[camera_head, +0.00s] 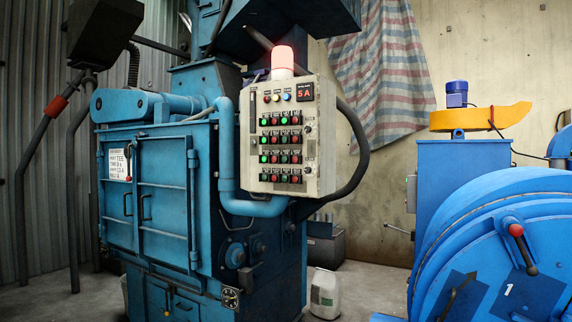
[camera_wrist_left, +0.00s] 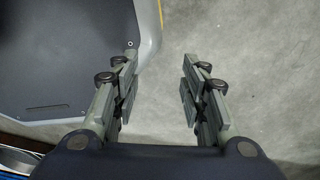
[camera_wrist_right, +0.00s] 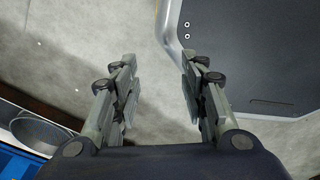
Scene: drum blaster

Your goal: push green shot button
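The control panel (camera_head: 290,135), a pale beige box, is mounted on the right front side of the blue blaster machine (camera_head: 160,190) in the head view. It carries rows of small green and red buttons, and several green ones look lit. The button labels are too small to read, so I cannot tell which green button is the shot one. My left gripper (camera_wrist_left: 158,98) is open and empty in the left wrist view, over grey floor. My right gripper (camera_wrist_right: 160,95) is open and empty in the right wrist view, also over floor. Neither gripper shows in the head view.
A lit red beacon (camera_head: 282,60) stands on top of the panel. A thick black hose curves along its right side. A white canister (camera_head: 325,293) stands on the floor below. A large blue drum machine (camera_head: 500,250) fills the right. Concrete floor shows between the machines.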

